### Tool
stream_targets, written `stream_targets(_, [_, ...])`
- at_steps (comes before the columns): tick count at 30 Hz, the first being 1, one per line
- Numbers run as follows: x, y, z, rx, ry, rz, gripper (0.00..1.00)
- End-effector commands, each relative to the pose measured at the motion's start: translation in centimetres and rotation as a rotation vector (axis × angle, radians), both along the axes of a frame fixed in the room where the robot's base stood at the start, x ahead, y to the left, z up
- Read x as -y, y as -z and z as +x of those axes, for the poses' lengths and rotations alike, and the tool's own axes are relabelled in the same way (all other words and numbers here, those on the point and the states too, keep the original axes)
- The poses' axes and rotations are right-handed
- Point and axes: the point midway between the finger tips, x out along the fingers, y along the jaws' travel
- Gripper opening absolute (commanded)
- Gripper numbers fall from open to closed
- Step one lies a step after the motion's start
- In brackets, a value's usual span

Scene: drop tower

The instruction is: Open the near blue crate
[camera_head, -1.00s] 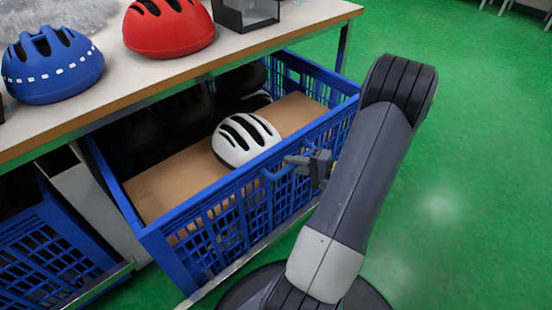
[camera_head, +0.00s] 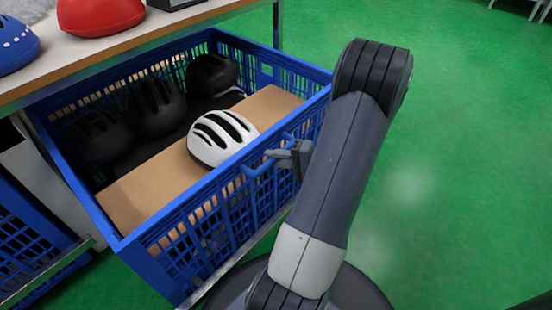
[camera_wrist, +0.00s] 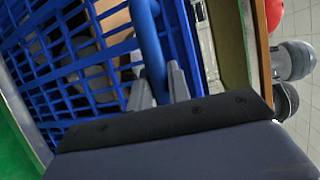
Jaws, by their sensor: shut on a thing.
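The near blue crate (camera_head: 175,228) is slid well out from under the table in the head view. Inside it lie a white helmet (camera_head: 221,138) on a brown cardboard piece (camera_head: 140,196), and several black helmets (camera_head: 156,106) behind. My gripper (camera_head: 279,160) is at the crate's front side, shut on its blue handle (camera_head: 254,170). In the wrist view the blue handle (camera_wrist: 149,45) runs between the grey fingers (camera_wrist: 160,88), with the crate's lattice wall (camera_wrist: 60,60) beside it.
A table (camera_head: 150,32) above the crate carries a red helmet (camera_head: 98,14) and a blue helmet (camera_head: 15,45). Another blue crate (camera_head: 28,245) is at the lower left. Green floor (camera_head: 450,150) is clear on the right.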

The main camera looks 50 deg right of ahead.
Motion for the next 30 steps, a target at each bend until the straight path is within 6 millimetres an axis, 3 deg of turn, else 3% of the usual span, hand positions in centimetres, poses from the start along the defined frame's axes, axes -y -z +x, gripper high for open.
stream_targets(11, [0.01,0.06,-0.01,-0.002,0.000,-0.001,0.00])
stream_targets(12, [0.02,0.06,0.00,-0.002,0.000,-0.001,0.19])
stream_targets(19, [0.02,0.03,0.00,0.000,0.000,-0.001,0.38])
stream_targets(30, [0.34,-0.20,-0.54,0.000,0.002,0.000,0.40])
